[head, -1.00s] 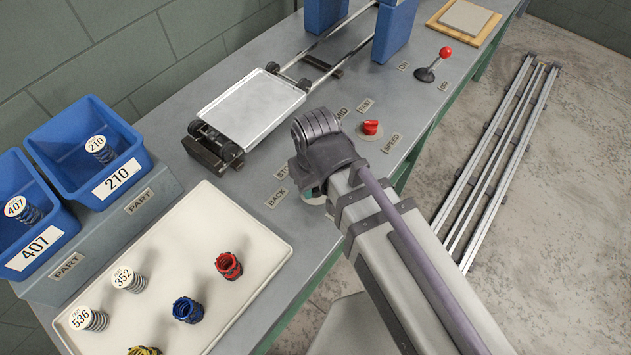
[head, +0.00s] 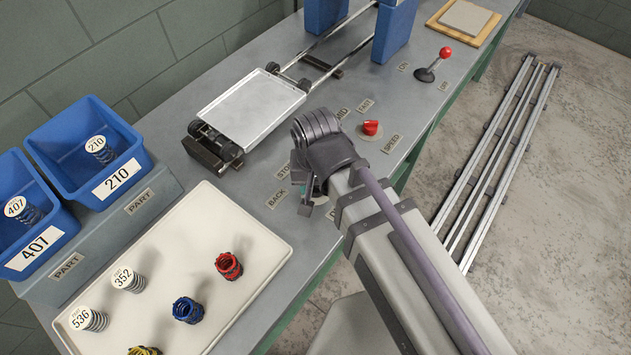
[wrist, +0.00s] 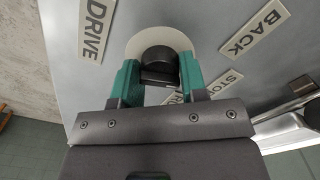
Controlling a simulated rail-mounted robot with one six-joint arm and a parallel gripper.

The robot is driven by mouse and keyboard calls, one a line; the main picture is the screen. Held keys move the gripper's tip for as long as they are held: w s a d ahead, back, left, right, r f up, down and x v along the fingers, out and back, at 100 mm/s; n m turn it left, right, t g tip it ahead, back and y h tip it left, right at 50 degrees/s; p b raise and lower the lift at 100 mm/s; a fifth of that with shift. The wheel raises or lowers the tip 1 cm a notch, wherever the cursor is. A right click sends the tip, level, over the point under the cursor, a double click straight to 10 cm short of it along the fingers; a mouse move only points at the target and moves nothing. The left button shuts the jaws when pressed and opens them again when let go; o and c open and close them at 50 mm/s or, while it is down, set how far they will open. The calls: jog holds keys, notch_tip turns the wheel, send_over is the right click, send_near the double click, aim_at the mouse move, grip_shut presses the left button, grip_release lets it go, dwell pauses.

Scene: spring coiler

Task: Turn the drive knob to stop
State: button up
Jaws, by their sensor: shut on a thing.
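The drive knob (wrist: 158,60) is black and sits on a round cream plate (wrist: 135,45) in the wrist view. My gripper (wrist: 159,70) is shut on the knob, with one green finger on each side of it. The DRIVE label (wrist: 96,28) lies upper left of the plate, and the BACK label (wrist: 255,28) to the upper right. The STOP label (wrist: 224,84) lies right of the right finger. Another label between the fingers is partly covered. In the head view my wrist hides the knob; the STOP label (head: 283,171) and BACK label (head: 277,199) show left of it.
A red speed knob (head: 371,128) stands just beyond my wrist. A red-balled lever (head: 436,65) is farther back. A flat silver cart (head: 250,108) is on rails to the left. A white tray (head: 225,200) with several springs and coloured coils lies at the front left.

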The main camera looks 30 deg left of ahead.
jog(key=shift+m, duration=1.6)
jog(key=o, duration=0.9)
notch_tip(320, 180, up, 11)
jog(key=p, duration=1.1)
jog(key=shift+f, duration=0.1)
